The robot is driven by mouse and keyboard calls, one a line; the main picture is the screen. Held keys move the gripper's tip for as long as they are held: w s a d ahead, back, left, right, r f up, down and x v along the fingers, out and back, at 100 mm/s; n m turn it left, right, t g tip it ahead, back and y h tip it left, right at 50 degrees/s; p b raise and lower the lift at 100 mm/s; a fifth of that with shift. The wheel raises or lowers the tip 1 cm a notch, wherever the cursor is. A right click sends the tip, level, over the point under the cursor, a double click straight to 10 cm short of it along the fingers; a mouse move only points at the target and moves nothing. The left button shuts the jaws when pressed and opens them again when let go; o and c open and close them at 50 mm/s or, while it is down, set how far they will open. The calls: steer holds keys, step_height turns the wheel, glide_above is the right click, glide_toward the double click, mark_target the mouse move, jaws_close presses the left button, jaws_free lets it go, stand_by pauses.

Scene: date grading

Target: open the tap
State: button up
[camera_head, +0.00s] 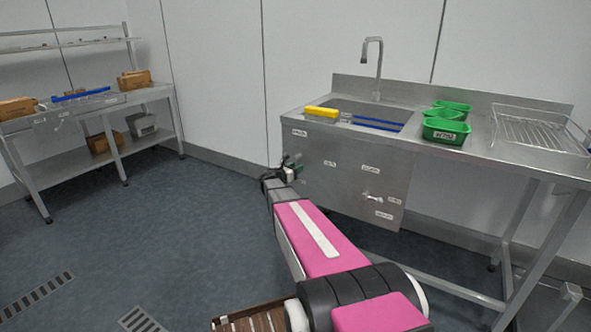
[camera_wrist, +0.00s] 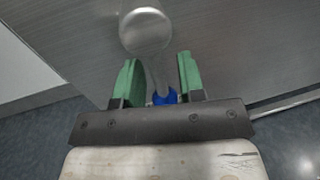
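The steel sink (camera_head: 400,113) has a tall curved spout (camera_head: 373,62) at its back; I see no water coming from it. My gripper (camera_head: 290,168) is at the left part of the sink's front panel. In the wrist view a round metal knob (camera_wrist: 145,30) stands on the panel, with a thin metal lever (camera_wrist: 159,76) pointing down to a blue end (camera_wrist: 165,97). My gripper's two green fingers (camera_wrist: 158,70) are apart, one on each side of the lever, with gaps visible. A second lever handle (camera_head: 372,197) sits farther right on the panel.
A yellow block (camera_head: 321,112) lies on the sink's left edge. Several green bins (camera_head: 446,131) and a wire rack (camera_head: 540,130) stand on the right counter. A steel table (camera_head: 90,102) with boxes is at left. The floor between (camera_head: 150,210) is clear.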

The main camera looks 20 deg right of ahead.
mark_target(309, 157)
jaws_close()
steer(key=shift+s, duration=0.15)
steer(key=n, duration=0.2)
steer(key=s+d+n, duration=0.1)
steer(key=n, duration=0.2)
steer(key=s+d+r+n+t+h, duration=0.1)
steer(key=n, duration=0.2)
steer(key=shift+s, duration=0.2)
steer(key=n, duration=0.2)
steer(key=r+n+t, duration=0.1)
steer(key=n, duration=0.1)
steer(key=s+n, duration=0.1)
steer(key=n, duration=0.1)
steer(key=shift+d+r+t, duration=0.3)
steer(key=shift+d+r, duration=0.05)
steer(key=shift+d, duration=0.05)
steer(key=shift+s+d+r+n+t+y, duration=0.15)
steer(key=shift+r+n+t, duration=0.15)
steer(key=shift+n, duration=0.75)
steer(key=shift+a+r+n+t+y, duration=0.1)
steer(key=shift+r+n+t+y, duration=0.2)
steer(key=shift+n, duration=0.7)
steer(key=shift+s+d+r+n+t+y, duration=0.15)
steer(key=shift+r+n, duration=0.25)
steer(key=shift+n, duration=0.65)
steer(key=shift+a, duration=0.1)
